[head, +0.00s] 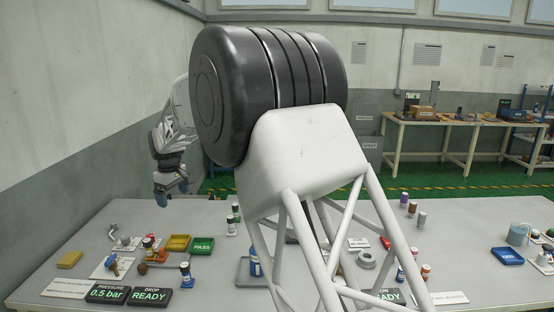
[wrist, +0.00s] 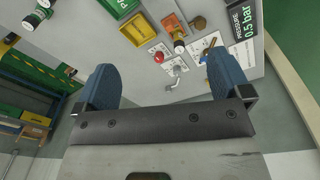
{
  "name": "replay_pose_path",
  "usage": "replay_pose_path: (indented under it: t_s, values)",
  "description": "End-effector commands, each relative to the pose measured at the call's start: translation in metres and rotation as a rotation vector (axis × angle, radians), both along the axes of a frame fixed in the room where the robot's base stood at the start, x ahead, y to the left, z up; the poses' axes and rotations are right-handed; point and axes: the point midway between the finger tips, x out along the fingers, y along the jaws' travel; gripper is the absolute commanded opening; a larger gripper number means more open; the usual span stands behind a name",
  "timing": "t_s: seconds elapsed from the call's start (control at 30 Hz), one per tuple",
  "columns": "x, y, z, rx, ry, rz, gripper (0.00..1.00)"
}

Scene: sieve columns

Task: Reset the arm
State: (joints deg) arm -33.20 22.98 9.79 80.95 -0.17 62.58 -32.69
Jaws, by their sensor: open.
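My gripper (head: 171,190) is at the left of the head view, raised above the far left edge of the grey table (head: 215,290). Its blue fingers point down. In the wrist view the two blue fingers stand wide apart, with nothing between them, so my gripper (wrist: 162,78) is open and empty. The table's things lie beyond the fingertips, apart from them. My own large dark joint and white frame cover the middle of the head view and hide part of the table.
On the table's left are a green PASS tray (head: 202,246), a yellow tray (head: 178,243), a pressure display (head: 107,294) and a blue-and-white bottle (head: 186,274). A blue tray (head: 507,256) and a jug (head: 518,235) are at right. A wall is close at left.

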Motion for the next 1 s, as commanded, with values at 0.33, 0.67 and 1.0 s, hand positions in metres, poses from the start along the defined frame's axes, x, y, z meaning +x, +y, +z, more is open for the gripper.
replay_pose_path:
  t_s: [0.33,0.67,1.0]
  values:
    - [-0.033,-0.104,0.049,0.016,-0.017,-0.156,0.96]
    - [-0.078,-0.196,0.082,0.031,-0.034,-0.301,0.96]
    - [-0.137,-0.281,0.104,0.048,-0.051,-0.450,0.96]
